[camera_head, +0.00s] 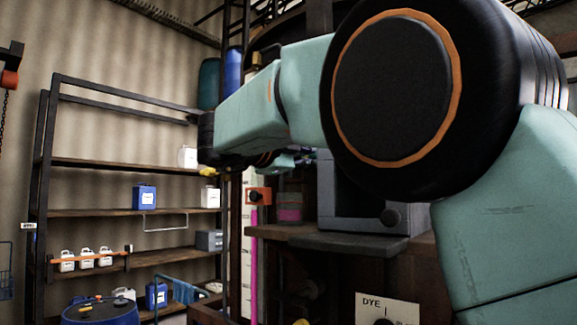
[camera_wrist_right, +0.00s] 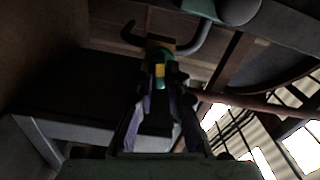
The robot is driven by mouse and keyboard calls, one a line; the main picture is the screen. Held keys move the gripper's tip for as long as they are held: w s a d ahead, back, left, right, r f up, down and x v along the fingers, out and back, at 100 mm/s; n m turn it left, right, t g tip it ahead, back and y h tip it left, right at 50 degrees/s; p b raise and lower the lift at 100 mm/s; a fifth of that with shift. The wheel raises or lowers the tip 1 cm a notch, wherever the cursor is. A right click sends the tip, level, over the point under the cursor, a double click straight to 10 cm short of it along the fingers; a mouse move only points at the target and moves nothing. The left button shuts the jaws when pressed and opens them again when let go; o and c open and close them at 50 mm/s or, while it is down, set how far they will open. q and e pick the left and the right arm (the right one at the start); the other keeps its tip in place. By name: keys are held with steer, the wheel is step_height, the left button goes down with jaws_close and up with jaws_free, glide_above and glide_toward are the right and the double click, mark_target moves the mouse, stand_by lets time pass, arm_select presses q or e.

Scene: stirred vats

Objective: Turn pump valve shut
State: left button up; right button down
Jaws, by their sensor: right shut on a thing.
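In the right wrist view my right gripper (camera_wrist_right: 161,88) reaches away from the camera, its two dark fingers close together. Between the fingertips is a small valve handle (camera_wrist_right: 160,70) with a yellow face, and the gripper is shut on it. A teal and yellow valve body shows just beyond, beside a grey curved pipe (camera_wrist_right: 193,40). The handle's exact angle is hard to read in the dim light. In the head view my right arm crosses from the right, and its wrist hides most of the gripper and the valve. My left gripper is not in view.
Shelves (camera_head: 105,212) with white jugs (camera_head: 86,258) and a blue container (camera_head: 144,197) stand at the left. A blue drum (camera_head: 100,314) is at the lower left. A dark bench (camera_head: 340,243) and a sign reading DYE (camera_head: 374,303) are below my arm.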

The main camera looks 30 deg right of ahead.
steer(key=shift+m+b, duration=0.55)
steer(key=shift+m, duration=0.55)
steer(key=c, duration=1.3)
jaws_free()
steer(key=shift+s+d, duration=0.1)
steer(key=shift+c, duration=0.2)
steer(key=shift+s+a, duration=0.1)
steer(key=shift+a, duration=0.4)
steer(key=v, duration=0.6)
steer(key=shift+s+a, duration=0.15)
steer(key=shift+a, duration=0.1)
